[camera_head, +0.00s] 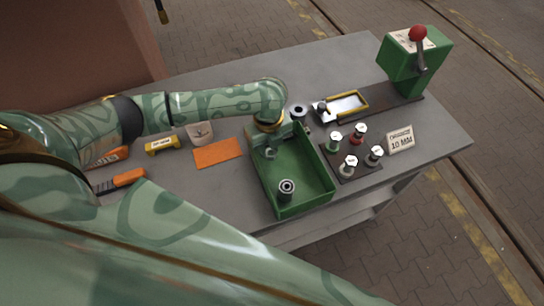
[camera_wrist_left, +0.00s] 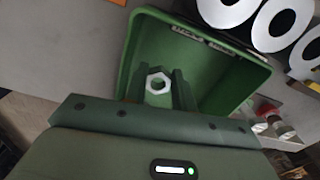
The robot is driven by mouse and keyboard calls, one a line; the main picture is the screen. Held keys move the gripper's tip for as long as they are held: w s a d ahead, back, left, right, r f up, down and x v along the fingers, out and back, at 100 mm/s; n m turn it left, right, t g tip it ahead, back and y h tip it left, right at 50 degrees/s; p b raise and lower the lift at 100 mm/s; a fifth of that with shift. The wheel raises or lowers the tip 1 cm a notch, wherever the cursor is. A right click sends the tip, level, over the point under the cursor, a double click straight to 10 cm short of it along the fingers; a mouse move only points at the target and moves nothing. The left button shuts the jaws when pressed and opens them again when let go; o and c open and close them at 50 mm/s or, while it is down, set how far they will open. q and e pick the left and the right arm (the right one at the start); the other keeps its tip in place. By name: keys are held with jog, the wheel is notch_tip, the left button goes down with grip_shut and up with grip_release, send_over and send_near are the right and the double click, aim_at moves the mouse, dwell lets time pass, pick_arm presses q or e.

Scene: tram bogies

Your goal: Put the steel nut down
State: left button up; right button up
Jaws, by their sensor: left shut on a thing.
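My left gripper (camera_head: 270,148) reaches in over the left part of a green tray (camera_head: 322,182). It is shut on the steel nut (camera_wrist_left: 157,83), a pale hexagonal nut with a round hole, which shows between the fingers in the left wrist view. In the head view the nut (camera_head: 271,154) is small, at the fingertips inside the tray's outline. I cannot tell whether it touches the tray floor. My right gripper is not in view.
A grey ringed cylinder (camera_head: 287,188) stands in the tray's near end. Several capped pieces (camera_head: 350,161) stand right of the tray, by a "10 MM" sign (camera_head: 401,140). A green lever press (camera_head: 413,62) stands at the back right. An orange pad (camera_head: 218,153) lies left.

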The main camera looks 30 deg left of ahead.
aim_at(269, 150)
pick_arm(q)
notch_tip(269, 150, down, 4)
jog(key=shift+r+b, duration=0.1)
jog(key=shift+b, duration=0.5)
jog(key=o, duration=0.7)
notch_tip(269, 150, up, 12)
jog(key=p, duration=0.4)
jog(key=shift+r, duration=0.1)
